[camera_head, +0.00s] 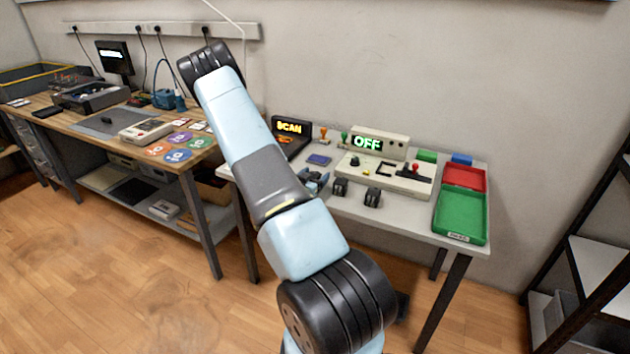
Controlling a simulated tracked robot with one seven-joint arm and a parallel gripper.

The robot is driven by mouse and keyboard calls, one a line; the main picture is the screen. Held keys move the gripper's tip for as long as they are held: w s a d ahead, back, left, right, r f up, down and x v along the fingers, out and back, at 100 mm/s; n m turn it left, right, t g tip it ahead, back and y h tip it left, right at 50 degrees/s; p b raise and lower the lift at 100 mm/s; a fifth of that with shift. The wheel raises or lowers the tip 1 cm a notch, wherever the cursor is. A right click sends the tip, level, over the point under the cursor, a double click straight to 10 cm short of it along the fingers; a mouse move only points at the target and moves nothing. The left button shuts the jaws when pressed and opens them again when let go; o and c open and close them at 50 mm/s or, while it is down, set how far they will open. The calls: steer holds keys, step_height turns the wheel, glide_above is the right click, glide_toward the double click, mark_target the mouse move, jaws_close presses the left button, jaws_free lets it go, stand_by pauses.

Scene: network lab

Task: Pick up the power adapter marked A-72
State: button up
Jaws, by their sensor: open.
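Two small black blocks stand on the grey bench right of my arm, and they look like power adapters. One is the left black adapter (340,187), and the other is the right black adapter (373,198), close beside it. Any marking on them is too small to read, so I cannot tell which is A-72. My arm rises across the middle of the view, and its far end is hidden behind its own links. My gripper does not show clearly. A blue and dark shape (315,180) sits at the arm's right edge, partly covered; I cannot tell what it is.
Behind the adapters stands a beige console (385,175) with an OFF display and a red-knobbed lever. A SCAN display (290,128) is at the back left. A red tray (464,177) and green tray (460,215) lie at the right. A wooden workbench (190,160) is left, a dark rack (590,200) right.

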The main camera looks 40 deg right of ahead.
steer(key=shift+w+d, duration=0.2)
steer(key=shift+d, duration=0.3)
steer(key=shift+c, duration=0.2)
steer(key=c, duration=1.1)
